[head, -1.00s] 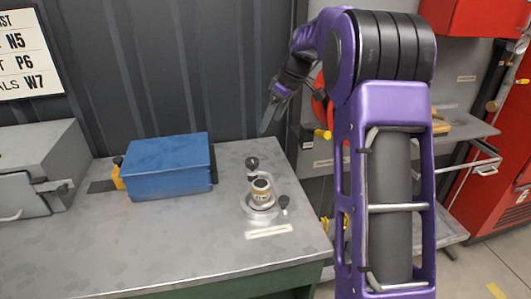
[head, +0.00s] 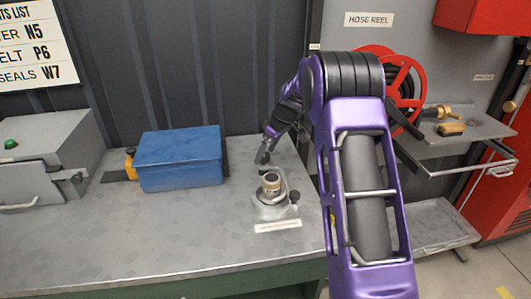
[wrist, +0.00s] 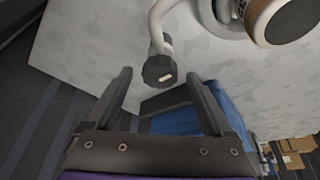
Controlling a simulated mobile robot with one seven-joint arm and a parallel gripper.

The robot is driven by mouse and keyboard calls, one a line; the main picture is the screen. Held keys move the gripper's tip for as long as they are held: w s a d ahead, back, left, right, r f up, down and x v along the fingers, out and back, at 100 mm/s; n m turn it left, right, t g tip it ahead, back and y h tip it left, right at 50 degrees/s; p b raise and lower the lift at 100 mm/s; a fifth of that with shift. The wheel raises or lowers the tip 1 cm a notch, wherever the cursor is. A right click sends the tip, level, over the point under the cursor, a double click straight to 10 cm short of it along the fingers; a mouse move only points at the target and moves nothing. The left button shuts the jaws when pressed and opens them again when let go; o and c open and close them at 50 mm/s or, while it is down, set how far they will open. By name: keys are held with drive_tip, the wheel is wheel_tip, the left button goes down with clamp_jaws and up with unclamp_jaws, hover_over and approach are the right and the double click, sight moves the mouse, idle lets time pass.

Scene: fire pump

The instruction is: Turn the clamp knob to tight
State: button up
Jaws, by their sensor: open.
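A clamp fixture stands on the bench, with a silver round base (head: 272,212) and a tan-and-white cylinder (head: 271,184) on it. A dark faceted knob (wrist: 158,68) with a pale mark sits on a curved silver arm (wrist: 158,25) in the wrist view. My gripper (head: 264,156) is open at the back of the fixture in the head view, pointing down. In the wrist view the knob shows between and just beyond the fingertips (wrist: 160,76), with no visible contact. A second small dark knob (head: 295,196) is at the fixture's right. I cannot tell which is the clamp knob.
A blue box (head: 180,160) stands left of the fixture, and a grey metal case (head: 45,150) farther left. A label plate (head: 278,226) lies in front of the fixture. The bench's front middle is clear. A dark ribbed wall (head: 220,70) rises behind.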

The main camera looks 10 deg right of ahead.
drive_tip(key=shift+w+a+f, duration=0.1)
drive_tip(key=shift+f, duration=0.25)
drive_tip(key=c, duration=1.4)
drive_tip(key=shift+o, duration=0.2)
